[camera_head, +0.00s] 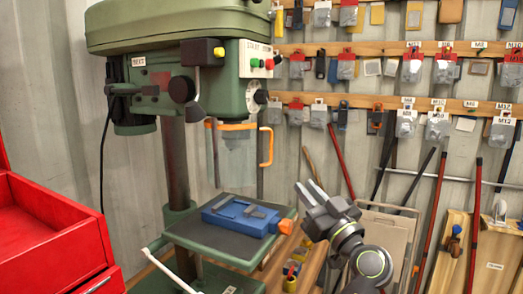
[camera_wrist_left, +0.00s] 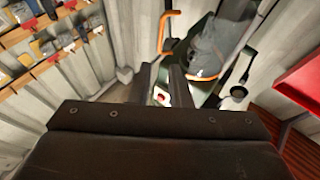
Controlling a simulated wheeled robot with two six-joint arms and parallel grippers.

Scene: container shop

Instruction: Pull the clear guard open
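The clear guard (camera_head: 238,158) hangs below the head of the green drill press (camera_head: 170,40), with an orange strip along its top. Its orange handle (camera_head: 266,147) stands upright at the guard's right side. My left gripper (camera_head: 305,186) is to the right of and below the handle, apart from it, with its fingers pointing up. In the left wrist view the two fingers (camera_wrist_left: 162,74) stand apart with nothing between them. The orange handle (camera_wrist_left: 168,30) shows there beyond the fingertips. My right gripper is not in view.
A blue vise (camera_head: 240,216) with an orange end sits on the press table (camera_head: 195,238) below the guard. A red drawer cabinet (camera_head: 50,235) stands at the left. Wall rails with hanging bags and long rods are behind at the right.

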